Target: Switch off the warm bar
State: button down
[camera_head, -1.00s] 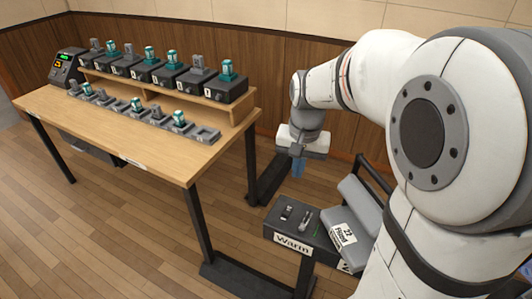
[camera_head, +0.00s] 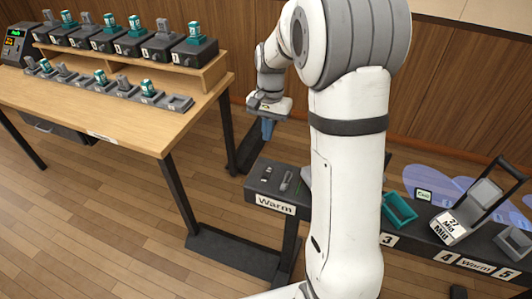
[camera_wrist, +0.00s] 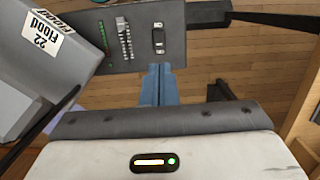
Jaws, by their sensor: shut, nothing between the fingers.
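The warm bar (camera_head: 400,232) is a long dark bar at the lower right, labelled "Warm" and numbered; my arm covers its middle. At its left is a dark control box (camera_head: 262,190) labelled "Warm". It carries a small switch (camera_head: 267,174) and a slider (camera_head: 286,180). The wrist view shows the switch (camera_wrist: 158,40), the ticked slider (camera_wrist: 123,40) and a column of green lights (camera_wrist: 103,36). My gripper (camera_head: 267,130) has blue fingers, shut and empty, pointing down above and behind the box. In the wrist view the fingertips (camera_wrist: 160,68) appear just below the switch, apparently not touching it.
A lamp labelled "22 Flood" (camera_wrist: 40,45) stands close beside the box. A "27 Mid" lamp (camera_head: 450,222) and a teal empty holder (camera_head: 399,210) sit on the bar. A wooden table (camera_head: 90,115) with several small units stands at left.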

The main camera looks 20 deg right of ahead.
aim_at(265, 174)
jog(key=f, duration=0.4)
jog(key=s+f, duration=0.1)
jog(key=f, duration=0.4)
jog(key=a+f, duration=0.1)
jog(key=f, duration=0.3)
jog(key=shift+s+f, duration=0.2)
